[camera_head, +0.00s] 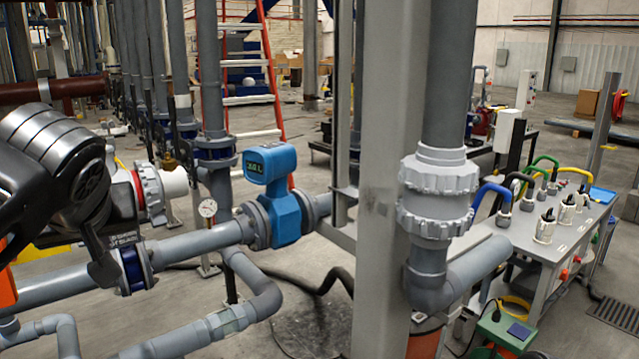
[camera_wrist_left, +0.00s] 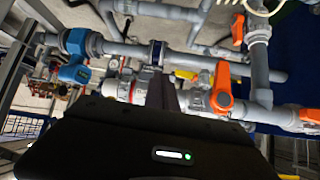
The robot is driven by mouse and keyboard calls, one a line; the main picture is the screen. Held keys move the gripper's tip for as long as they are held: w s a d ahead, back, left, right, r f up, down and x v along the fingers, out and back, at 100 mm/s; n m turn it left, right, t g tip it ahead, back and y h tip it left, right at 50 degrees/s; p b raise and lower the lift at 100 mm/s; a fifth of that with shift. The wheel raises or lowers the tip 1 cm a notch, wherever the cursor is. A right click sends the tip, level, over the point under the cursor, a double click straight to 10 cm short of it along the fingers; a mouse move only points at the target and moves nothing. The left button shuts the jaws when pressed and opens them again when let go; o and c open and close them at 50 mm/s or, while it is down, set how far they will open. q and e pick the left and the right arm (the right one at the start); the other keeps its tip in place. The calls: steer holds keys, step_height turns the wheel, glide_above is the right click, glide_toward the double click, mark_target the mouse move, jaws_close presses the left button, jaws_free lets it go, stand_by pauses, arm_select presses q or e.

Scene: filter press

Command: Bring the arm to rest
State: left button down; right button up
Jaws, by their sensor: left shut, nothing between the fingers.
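My left arm comes in from the left edge of the head view, with its grey and black wrist at the upper left. My left gripper (camera_head: 102,268) points down in front of the grey horizontal pipe (camera_head: 195,241), near a blue flange. Whether it touches the pipe cannot be told. In the left wrist view, the dark fingers of the left gripper (camera_wrist_left: 161,93) are together, with nothing between them. An orange valve handle (camera_wrist_left: 222,90) shows just right of the fingers there. My right gripper is in neither view.
A thick grey post (camera_head: 386,180) and a vertical pipe with a large union (camera_head: 438,190) stand at centre right. A grey cart (camera_head: 560,235) with coloured hoses stands farther right.

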arm_select(q)
steer(key=w+d+f+m+t+h, duration=0.2)
steer(key=w+d+f+m+h, duration=0.3)
steer(key=w+d+f, duration=0.45)
steer(key=w+d+f+m+g+h, duration=0.15)
steer(key=d+f, duration=0.25)
steer(key=f, duration=0.8)
steer(key=w+d+f+g+h, duration=0.1)
steer(key=w+d+f+h, duration=0.2)
steer(key=f, duration=0.9)
steer(key=s+d+f+n+g, duration=0.1)
steer(key=s+d+f, duration=0.1)
steer(key=s+f, duration=0.5)
steer(key=s+d+f+g, duration=0.1)
steer(key=s+d+f, duration=0.15)
steer(key=f, duration=0.85)
steer(key=s+f+g, duration=0.2)
steer(key=s+f, duration=0.6)
steer(key=s, duration=0.3)
steer(key=s+d+f+n+g, duration=0.1)
steer(key=s+f+g, duration=0.2)
steer(key=s+f, duration=0.5)
steer(key=s, duration=0.3)
steer(key=shift+s+d, duration=0.25)
steer(key=shift+s, duration=0.05)
steer(key=shift+f+y, duration=0.1)
steer(key=shift+y, duration=0.15)
